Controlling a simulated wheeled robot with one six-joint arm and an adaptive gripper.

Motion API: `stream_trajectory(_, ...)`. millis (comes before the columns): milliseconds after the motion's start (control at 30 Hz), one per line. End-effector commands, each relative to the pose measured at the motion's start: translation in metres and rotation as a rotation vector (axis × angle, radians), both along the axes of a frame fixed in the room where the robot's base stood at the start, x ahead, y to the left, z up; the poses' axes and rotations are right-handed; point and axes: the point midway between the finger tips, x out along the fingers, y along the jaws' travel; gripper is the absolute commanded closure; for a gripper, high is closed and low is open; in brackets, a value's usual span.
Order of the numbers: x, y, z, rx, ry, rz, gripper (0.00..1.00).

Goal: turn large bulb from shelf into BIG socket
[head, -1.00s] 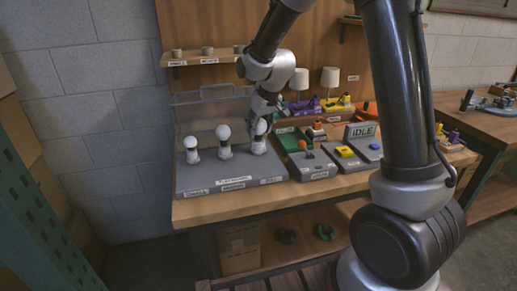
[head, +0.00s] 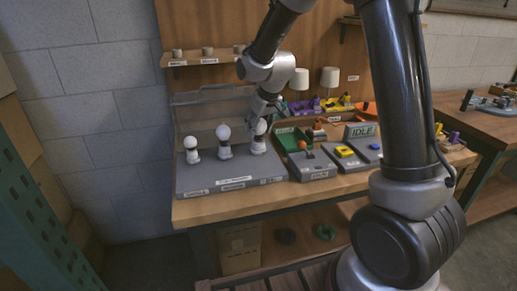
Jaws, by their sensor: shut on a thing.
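A grey socket board (head: 235,184) lies on the bench with three white bulbs standing on it. The left bulb (head: 191,144) and the middle bulb (head: 223,133) stand upright with no gripper on them. The fingers are small and partly hidden by the bulb. Socket labels on the board's front edge are too small to read surely.
A wooden shelf (head: 205,60) with small holders is on the back panel. A clear raised cover (head: 210,101) stands behind the board.

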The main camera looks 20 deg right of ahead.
Motion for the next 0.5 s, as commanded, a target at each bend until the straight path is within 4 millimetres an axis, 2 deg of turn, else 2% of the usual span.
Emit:
stream_trajectory(167,-0.0022,-0.0005,-0.0028,-0.003,0.007,-0.020,0.70)
stream_trajectory(500,-0.0027,-0.0008,-0.0036,-0.006,0.009,-0.266,0.70)
